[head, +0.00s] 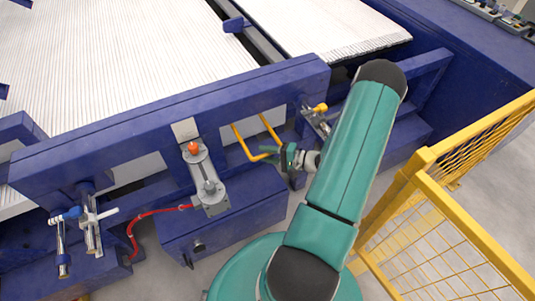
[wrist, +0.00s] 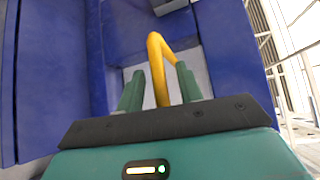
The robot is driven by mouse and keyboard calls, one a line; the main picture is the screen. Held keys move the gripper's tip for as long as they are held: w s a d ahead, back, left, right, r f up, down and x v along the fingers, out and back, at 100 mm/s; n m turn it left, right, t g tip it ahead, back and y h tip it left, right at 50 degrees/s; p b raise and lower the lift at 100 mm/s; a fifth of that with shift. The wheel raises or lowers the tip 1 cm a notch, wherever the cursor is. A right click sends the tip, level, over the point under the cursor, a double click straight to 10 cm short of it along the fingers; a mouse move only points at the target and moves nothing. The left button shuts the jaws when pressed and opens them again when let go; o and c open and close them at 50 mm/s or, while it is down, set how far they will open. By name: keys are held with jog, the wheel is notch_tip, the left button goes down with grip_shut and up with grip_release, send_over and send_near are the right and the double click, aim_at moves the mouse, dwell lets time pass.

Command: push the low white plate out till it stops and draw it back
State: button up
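A yellow bar handle (head: 240,140) stands out from the blue frame in the head view, in front of a low white plate (head: 231,158). My gripper (head: 270,154) is at the handle's near end, and small green fingers show there. In the wrist view my gripper (wrist: 160,88) has its two green fingers apart, one on each side of the yellow handle (wrist: 158,62), with visible gaps to the bar. A pale plate (wrist: 174,92) shows behind the handle there. How the handle joins the plate is hidden.
A grey cylinder with an orange knob (head: 194,149) and a red hose (head: 145,213) lie left of the handle. A yellow-capped fitting (head: 319,109) sits to the right. A yellow mesh fence (head: 440,200) stands right of my arm. The blue frame (head: 170,105) runs behind.

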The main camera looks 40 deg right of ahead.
grip_shut()
jog(key=w+d, duration=0.3)
jog(key=w, duration=0.6)
jog(key=shift+w, duration=0.1)
grip_release()
jog(key=shift+a, duration=0.1)
